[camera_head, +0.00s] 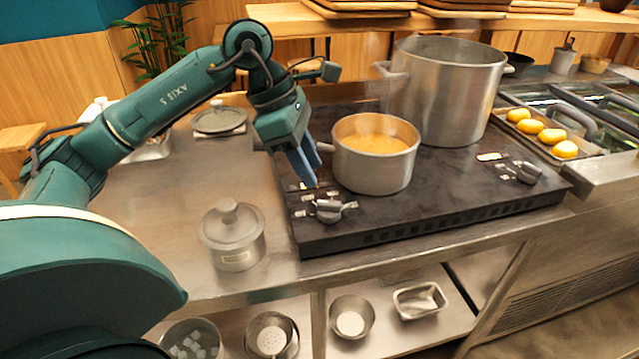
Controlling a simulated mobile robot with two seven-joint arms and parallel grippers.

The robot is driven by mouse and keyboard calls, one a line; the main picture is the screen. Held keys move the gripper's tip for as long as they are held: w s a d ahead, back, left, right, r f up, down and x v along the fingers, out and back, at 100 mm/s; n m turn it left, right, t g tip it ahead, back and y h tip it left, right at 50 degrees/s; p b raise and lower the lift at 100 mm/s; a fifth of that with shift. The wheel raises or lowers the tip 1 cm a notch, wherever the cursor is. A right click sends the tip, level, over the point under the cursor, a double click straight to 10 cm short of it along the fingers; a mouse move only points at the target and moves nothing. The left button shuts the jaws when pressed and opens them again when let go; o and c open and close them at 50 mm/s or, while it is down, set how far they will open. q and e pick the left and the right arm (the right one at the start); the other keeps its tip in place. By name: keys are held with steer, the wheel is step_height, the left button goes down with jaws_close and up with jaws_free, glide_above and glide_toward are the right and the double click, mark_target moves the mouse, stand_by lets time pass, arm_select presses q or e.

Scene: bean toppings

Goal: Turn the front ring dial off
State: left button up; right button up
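The front ring dial (328,211) is a dark grey knob on the front left corner of the black stove (430,205), with pale markings beside it. My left gripper (309,180) has blue fingers pointing down, just above and behind the dial and left of the small pot. It appears apart from the dial and holds nothing that I can see. The gap between its fingers is not clear. A steel pot of orange-brown soup (375,165) stands behind the dial. A second dial (528,172) sits at the stove's right front. My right gripper is out of view.
A tall steel stockpot (445,95) stands at the back of the stove. A lidded grey pot (232,235) is on the counter left of the dial. Yellow items (540,131) lie in a tray at right. The counter's left middle is clear.

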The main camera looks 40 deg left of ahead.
arm_select(q)
steer(key=v, duration=0.6)
steer(key=shift+r, duration=0.25)
steer(key=shift+a, duration=0.1)
